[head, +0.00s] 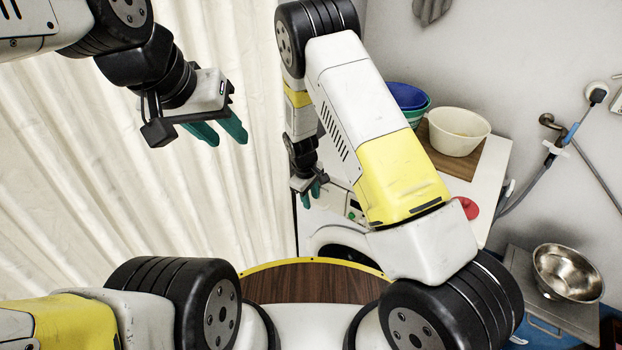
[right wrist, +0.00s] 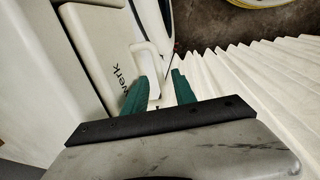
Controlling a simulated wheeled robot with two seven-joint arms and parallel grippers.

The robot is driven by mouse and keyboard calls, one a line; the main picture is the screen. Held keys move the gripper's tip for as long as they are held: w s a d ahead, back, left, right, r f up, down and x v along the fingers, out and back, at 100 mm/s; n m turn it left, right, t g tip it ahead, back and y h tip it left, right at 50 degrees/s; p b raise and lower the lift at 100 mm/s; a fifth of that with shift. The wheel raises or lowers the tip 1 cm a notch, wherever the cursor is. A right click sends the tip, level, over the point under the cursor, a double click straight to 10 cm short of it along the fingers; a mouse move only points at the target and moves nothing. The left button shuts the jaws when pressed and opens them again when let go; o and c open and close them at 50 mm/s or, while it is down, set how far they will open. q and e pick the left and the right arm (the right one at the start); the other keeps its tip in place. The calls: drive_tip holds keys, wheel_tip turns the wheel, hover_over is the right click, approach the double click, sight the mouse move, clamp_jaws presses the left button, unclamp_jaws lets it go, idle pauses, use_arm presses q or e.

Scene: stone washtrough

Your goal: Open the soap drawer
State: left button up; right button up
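The white washing machine (head: 340,232) stands beyond my base in the head view, partly hidden by my right arm. Its pale front, with lettering ending in "werk", fills much of the right wrist view (right wrist: 95,55). A white raised part, perhaps the soap drawer's handle (right wrist: 150,62), lies just beyond and partly between the teal fingers of my right gripper (right wrist: 160,82). These fingers are apart; I cannot tell whether they touch it. In the head view my right gripper (head: 311,192) is at the machine's upper left front. My left gripper (head: 222,132) is open and empty before the curtain.
A pale curtain (head: 90,200) hangs at left, close to my right gripper. A white bowl (head: 459,131) and blue and green bowls (head: 407,98) stand on the top at right. A metal bowl (head: 567,272) is at far right.

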drive_tip(key=shift+f, duration=0.3)
clamp_jaws()
idle(1.3)
